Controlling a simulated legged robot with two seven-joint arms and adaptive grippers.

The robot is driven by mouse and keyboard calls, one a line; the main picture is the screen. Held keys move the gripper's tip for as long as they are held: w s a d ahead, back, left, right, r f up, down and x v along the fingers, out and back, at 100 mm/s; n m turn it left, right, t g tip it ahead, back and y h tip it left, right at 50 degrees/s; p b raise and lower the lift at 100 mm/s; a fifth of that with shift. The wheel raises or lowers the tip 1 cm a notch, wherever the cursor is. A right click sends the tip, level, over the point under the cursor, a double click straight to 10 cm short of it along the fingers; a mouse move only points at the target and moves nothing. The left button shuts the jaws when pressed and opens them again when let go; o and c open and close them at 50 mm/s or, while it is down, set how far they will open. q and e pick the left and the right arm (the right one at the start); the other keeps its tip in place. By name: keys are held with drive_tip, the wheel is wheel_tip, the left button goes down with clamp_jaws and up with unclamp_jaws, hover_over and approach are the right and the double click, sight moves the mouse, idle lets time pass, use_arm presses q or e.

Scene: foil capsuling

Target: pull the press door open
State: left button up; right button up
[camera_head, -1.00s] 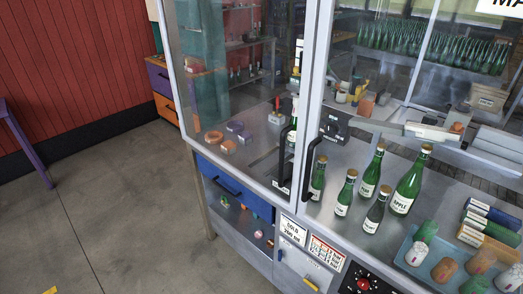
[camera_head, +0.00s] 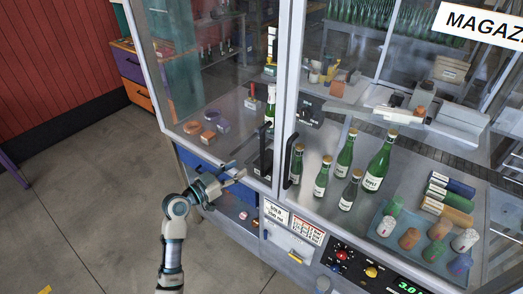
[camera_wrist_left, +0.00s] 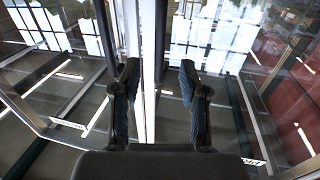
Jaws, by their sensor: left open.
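The press has glass doors in pale metal frames. One black upright handle (camera_head: 262,150) is on the left glass door, and a second black handle (camera_head: 292,160) stands right of the pale post (camera_head: 286,100). A dark bar (camera_wrist_left: 104,30) is at the upper left. The doors look closed. My right gripper is not in view.
Green bottles (camera_head: 345,160) stand behind the glass, beside a blue tray (camera_head: 400,255) of coloured capsules. A blue drawer (camera_head: 190,160) and a control panel (camera_head: 345,262) are below. The floor (camera_head: 95,190) at left is clear.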

sight(261, 154)
use_arm(q)
drive_tip(key=shift+p+x, duration=1.2)
drive_tip(key=shift+x, duration=4.85)
drive_tip(key=shift+a, duration=0.1)
clamp_jaws()
